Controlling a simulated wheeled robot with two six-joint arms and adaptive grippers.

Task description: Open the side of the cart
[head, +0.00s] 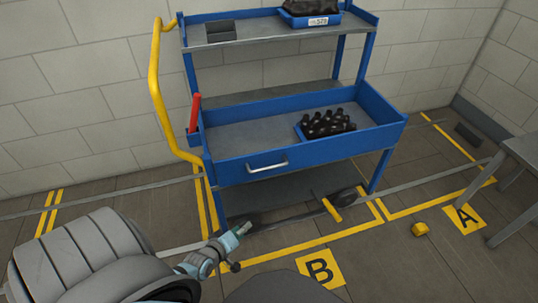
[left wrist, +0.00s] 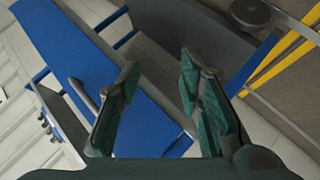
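The blue cart (head: 232,171) stands against the wall in the head view. Its front side panel is upright and carries a silver bar handle (head: 267,166). Several dark bottles (head: 327,123) stand in a blue tray inside the middle level. My left gripper (head: 243,229) is low in front of the cart, below and left of the handle. In the left wrist view my left gripper (left wrist: 160,68) is open, with nothing between its fingers. The blue panel (left wrist: 75,60) fills the left there, and the grey handle (left wrist: 106,92) is partly hidden behind the left finger. My right gripper is not in view.
A yellow push handle (head: 155,90) rises at the cart's left, beside a red upright item (head: 195,112). A grey table (head: 520,150) stands at the right. A small yellow object (head: 420,229) lies on the floor. Floor before the cart is mostly clear.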

